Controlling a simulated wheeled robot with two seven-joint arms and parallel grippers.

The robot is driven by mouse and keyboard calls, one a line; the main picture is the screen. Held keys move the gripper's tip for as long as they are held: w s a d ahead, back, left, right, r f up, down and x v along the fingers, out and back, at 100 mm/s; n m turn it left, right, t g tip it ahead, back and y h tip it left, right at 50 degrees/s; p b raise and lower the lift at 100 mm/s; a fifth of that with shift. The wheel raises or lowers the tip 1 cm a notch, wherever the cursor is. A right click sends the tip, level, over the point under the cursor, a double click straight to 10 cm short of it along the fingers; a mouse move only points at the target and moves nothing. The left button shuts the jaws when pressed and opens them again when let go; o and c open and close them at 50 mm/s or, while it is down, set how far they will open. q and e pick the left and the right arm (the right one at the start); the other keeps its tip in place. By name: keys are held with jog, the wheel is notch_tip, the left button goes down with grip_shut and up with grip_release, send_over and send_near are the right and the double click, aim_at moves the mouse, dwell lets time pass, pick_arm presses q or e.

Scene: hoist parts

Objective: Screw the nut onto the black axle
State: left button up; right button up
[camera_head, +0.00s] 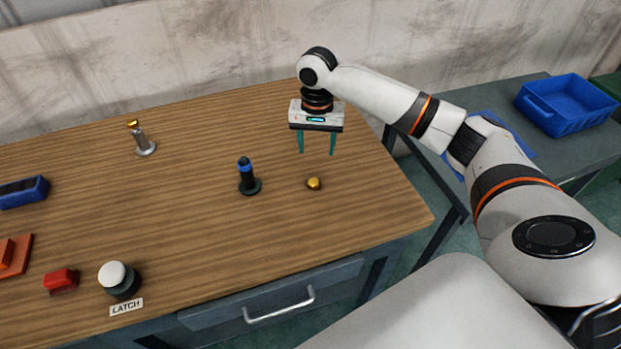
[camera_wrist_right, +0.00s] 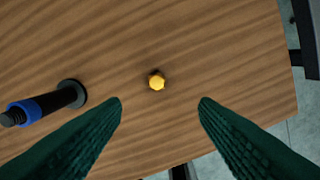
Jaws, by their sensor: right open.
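The nut (camera_head: 314,183) is a small golden piece lying on the table, right of the black axle. It also shows in the right wrist view (camera_wrist_right: 157,81), ahead of and between the fingertips. The black axle (camera_head: 247,178) stands upright on a round dark base and has a blue ring near its top. It also shows at the left of the right wrist view (camera_wrist_right: 68,97). My right gripper (camera_head: 316,152) is open and empty, its green fingers pointing down above the table behind the nut. My left gripper is not in view.
A silver post with a golden top (camera_head: 144,141) stands at the back left. A blue bin (camera_head: 567,105) stands on the right-hand table.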

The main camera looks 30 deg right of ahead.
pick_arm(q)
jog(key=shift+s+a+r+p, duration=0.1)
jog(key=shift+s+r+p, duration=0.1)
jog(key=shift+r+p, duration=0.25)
pick_arm(e)
send_over(314, 182)
notch_tip(314, 182, down, 7)
jog(key=shift+d, duration=0.15)
jog(key=shift+f, duration=0.4)
notch_tip(314, 182, down, 4)
jog(key=shift+w+f+p, duration=0.15)
jog(key=shift+f+p, duration=0.05)
jog(key=shift+p, duration=0.4)
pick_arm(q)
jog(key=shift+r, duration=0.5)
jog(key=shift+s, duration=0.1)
pick_arm(e)
jog(key=c, duration=1.1)
